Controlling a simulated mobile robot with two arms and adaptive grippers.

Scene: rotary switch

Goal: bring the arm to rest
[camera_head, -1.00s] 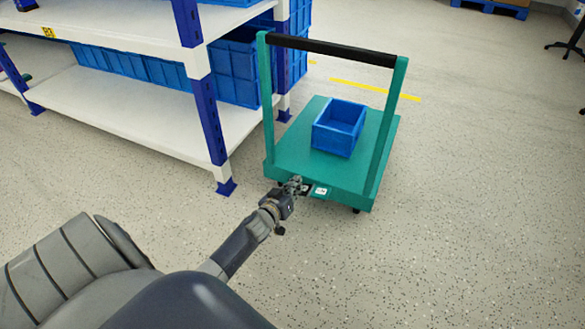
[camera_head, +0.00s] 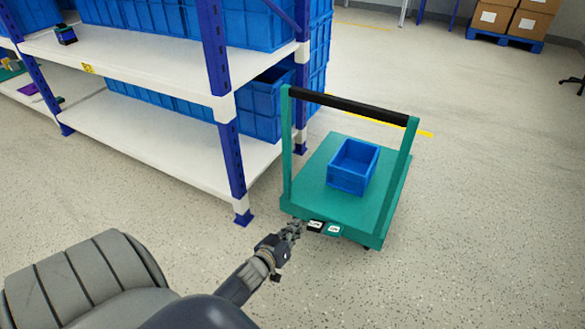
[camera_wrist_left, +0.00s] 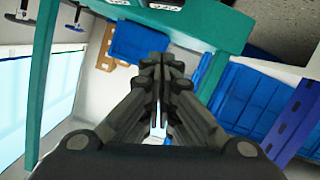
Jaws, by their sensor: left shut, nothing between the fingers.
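My left gripper (camera_head: 295,230) is shut and empty in the head view, close to the near edge of the green cart (camera_head: 320,200). A black-and-white labelled switch part (camera_head: 316,226) and a green labelled part (camera_head: 333,230) sit on that edge, just right of the fingertips. In the left wrist view my left gripper (camera_wrist_left: 162,75) shows with its fingers together, and the cart (camera_wrist_left: 195,22) spans the top. I cannot tell whether the fingertips touch the cart or switch. My right gripper is not in view.
A blue bin (camera_head: 352,167) stands on the cart, under a black handle (camera_head: 350,106). A white shelf rack (camera_head: 165,120) with blue bins is close on the left. Cartons on a blue pallet (camera_head: 505,40) are far back. The floor (camera_head: 480,220) to the right is clear.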

